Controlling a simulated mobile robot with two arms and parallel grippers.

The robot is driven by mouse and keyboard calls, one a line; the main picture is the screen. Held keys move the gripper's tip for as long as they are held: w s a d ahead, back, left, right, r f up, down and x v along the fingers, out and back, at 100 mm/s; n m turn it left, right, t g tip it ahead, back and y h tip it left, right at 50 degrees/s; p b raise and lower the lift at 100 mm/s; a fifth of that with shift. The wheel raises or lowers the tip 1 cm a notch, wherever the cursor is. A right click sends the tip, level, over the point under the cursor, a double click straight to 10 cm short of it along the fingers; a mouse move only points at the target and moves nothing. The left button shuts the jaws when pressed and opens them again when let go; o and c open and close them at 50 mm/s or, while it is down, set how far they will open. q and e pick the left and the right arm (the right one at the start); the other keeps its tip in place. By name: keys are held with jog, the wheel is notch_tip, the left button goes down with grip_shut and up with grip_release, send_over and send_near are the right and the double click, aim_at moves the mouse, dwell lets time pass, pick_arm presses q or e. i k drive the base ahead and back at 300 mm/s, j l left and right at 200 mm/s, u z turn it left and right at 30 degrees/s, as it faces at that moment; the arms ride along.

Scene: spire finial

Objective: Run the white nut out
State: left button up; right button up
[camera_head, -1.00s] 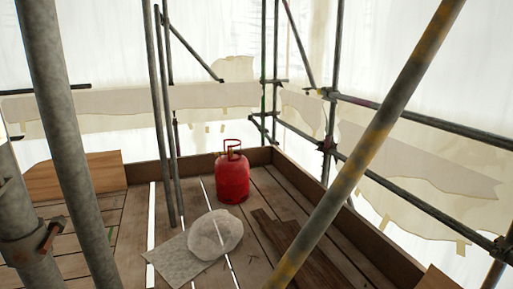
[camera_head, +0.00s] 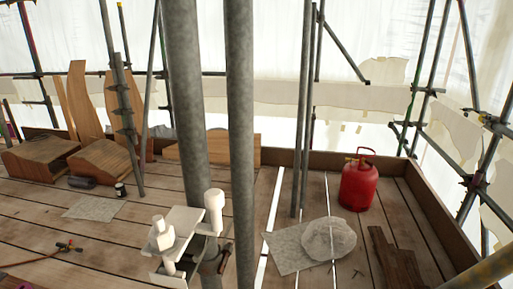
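A white assembly (camera_head: 184,224) of a flat plate and several cylinders stands at the lower middle of the head view, close to a thick grey scaffold tube (camera_head: 188,100). It has a tall white post with a rounded head (camera_head: 214,205) at its right and a shorter white cylinder (camera_head: 161,236) at its left. I cannot tell which white part is the nut, or whether it sits on a thread. A coupler with a rusty bolt (camera_head: 225,258) is on the tube just right of the assembly. Neither of my grippers shows in this view.
Two upright tubes cross the middle; a second is thick and grey (camera_head: 239,150). A red gas bottle (camera_head: 358,186) and a bagged lump (camera_head: 329,239) stand right. Wooden blocks (camera_head: 100,160) stand left. A torch with a hose (camera_head: 66,247) lies on the boards at lower left.

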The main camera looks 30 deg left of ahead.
aim_at(166, 242)
jog(key=u, duration=1.45)
